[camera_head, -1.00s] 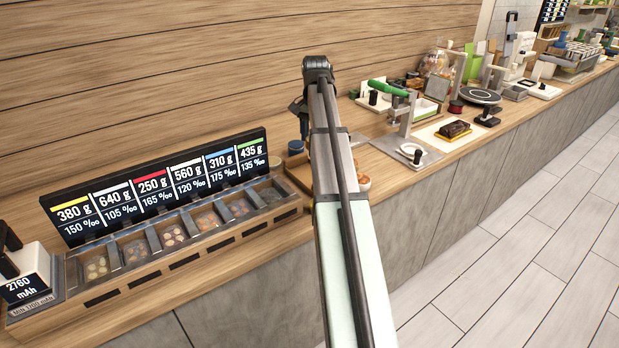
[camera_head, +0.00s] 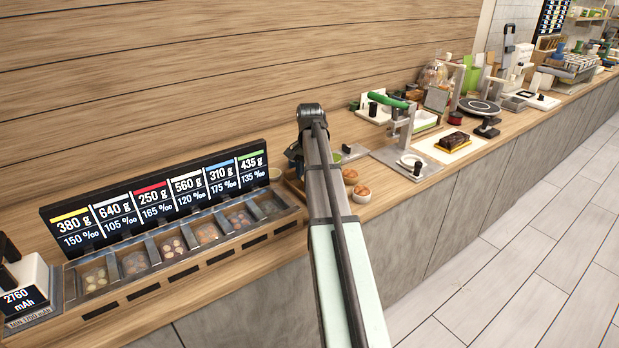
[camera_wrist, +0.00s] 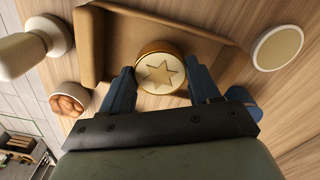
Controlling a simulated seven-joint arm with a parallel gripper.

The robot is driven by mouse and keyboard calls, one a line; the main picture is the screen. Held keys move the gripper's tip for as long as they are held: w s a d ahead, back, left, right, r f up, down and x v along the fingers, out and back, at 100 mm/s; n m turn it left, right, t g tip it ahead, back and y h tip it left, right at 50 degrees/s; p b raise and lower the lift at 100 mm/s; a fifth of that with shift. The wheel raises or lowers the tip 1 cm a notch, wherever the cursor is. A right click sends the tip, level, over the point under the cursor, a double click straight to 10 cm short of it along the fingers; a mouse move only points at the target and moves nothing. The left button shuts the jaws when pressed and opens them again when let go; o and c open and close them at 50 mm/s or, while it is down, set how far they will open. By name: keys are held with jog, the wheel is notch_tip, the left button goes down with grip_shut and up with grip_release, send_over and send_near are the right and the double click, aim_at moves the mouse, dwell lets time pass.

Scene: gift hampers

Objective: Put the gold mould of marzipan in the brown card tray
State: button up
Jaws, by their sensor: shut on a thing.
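The gold mould of marzipan (camera_wrist: 159,73) is a round gold cup with a pale top and a gold star, seen in the wrist view. My gripper (camera_wrist: 163,88) is shut on it, with a blue finger on either side. The brown card tray (camera_wrist: 88,45) is an open box with raised walls. In the wrist view the mould overlaps the tray's interior; I cannot tell whether it touches the floor. In the head view my gripper (camera_head: 294,160) is low over the counter, my arm hides most of the tray, and the mould cannot be made out.
A bowl of brown pieces (camera_wrist: 69,103) stands left of the tray, and a pale round-topped thing (camera_wrist: 278,47) stands to its right. A white knobbed object (camera_wrist: 28,45) is at the upper left. In the head view, a sample rack (camera_head: 180,245) lies left and a green-handled press (camera_head: 398,120) right.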

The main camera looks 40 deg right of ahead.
jog(key=shift+f, duration=0.45)
jog(key=shift+f, duration=0.1)
jog(key=o, duration=1.1)
notch_tip(320, 180, up, 12)
jog(key=shift+r, duration=0.15)
